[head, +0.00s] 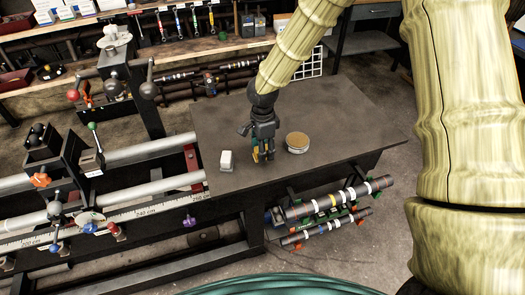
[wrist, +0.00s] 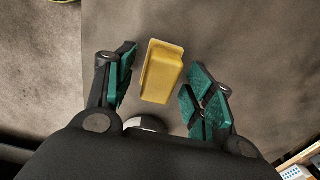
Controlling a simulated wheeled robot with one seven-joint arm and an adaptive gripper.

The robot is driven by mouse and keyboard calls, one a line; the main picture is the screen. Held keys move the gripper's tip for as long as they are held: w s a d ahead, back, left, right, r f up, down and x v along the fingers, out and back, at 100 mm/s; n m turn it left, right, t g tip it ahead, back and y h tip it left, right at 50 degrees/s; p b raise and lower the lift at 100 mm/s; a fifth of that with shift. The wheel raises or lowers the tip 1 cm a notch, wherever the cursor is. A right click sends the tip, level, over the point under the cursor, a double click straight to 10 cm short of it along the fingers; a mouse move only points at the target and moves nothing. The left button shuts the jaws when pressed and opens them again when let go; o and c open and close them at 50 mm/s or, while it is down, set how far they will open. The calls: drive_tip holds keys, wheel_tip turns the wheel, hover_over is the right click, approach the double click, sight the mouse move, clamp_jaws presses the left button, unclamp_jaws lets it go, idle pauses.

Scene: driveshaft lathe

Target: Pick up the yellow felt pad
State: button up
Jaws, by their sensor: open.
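The yellow felt pad (wrist: 162,70) is a yellow block on the dark table top in the wrist view. It lies between and slightly ahead of the two green-padded fingers of my gripper (wrist: 160,88), with space on both sides and no visible contact. In the head view my gripper (head: 262,152) points down at the table, its fingers apart. A small bit of yellow (head: 255,156) shows there beside the fingers. The rest of the pad is hidden behind them.
The lathe (head: 150,155) borders the dark table (head: 350,115) on the left. The table's right part is clear.

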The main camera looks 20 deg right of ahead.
drive_tip(key=shift+f, duration=0.4)
drive_tip(key=shift+c, duration=0.2)
clamp_jaws()
drive_tip(key=shift+r, duration=0.1)
drive_tip(key=shift+w+r+b, duration=0.1)
drive_tip(key=shift+r+b, duration=0.25)
drive_tip(key=shift+r, duration=0.2)
drive_tip(key=shift+r+b, duration=0.45)
drive_tip(key=shift+r, duration=0.5)
drive_tip(key=s+a+r+b, duration=0.2)
drive_tip(key=s+a+b, duration=0.2)
drive_tip(key=s+a, duration=0.6)
drive_tip(key=shift+s+a, duration=0.3)
drive_tip(key=shift+a, duration=0.8)
